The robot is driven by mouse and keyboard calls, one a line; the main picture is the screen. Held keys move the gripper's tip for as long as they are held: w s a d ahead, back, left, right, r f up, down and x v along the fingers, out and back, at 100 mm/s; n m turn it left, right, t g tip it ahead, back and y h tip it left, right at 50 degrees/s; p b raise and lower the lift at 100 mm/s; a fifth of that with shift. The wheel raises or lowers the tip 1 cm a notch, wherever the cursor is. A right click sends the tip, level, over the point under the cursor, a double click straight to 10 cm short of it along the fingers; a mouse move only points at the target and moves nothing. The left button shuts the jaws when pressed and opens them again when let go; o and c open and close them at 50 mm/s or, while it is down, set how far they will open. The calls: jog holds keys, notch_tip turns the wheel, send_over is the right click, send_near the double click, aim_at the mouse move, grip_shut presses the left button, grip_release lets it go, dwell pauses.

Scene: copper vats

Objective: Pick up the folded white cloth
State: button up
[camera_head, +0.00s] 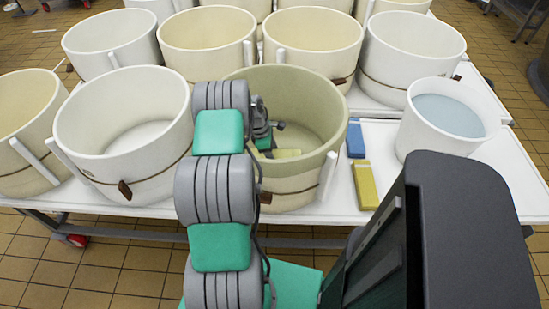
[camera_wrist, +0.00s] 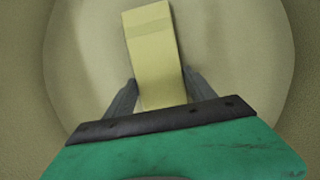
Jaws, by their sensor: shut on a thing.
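In the head view the strip (camera_head: 287,153) shows low inside the olive-beige vat (camera_head: 330,165), partly hidden by my arm. My gripper is down inside this vat, and its fingertips are hidden there. I see no clearly white folded cloth elsewhere.
The vat's wall surrounds my gripper. A white vat (camera_head: 75,140) stands to the left, and more vats stand behind. A blue block (camera_head: 356,138) and a yellow block (camera_head: 365,185) lie on the white table (camera_head: 520,165) to the right, near a small liquid-filled tub (camera_head: 415,130).

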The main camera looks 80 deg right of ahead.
jog(key=c, duration=0.8)
jog(key=shift+c, duration=0.2)
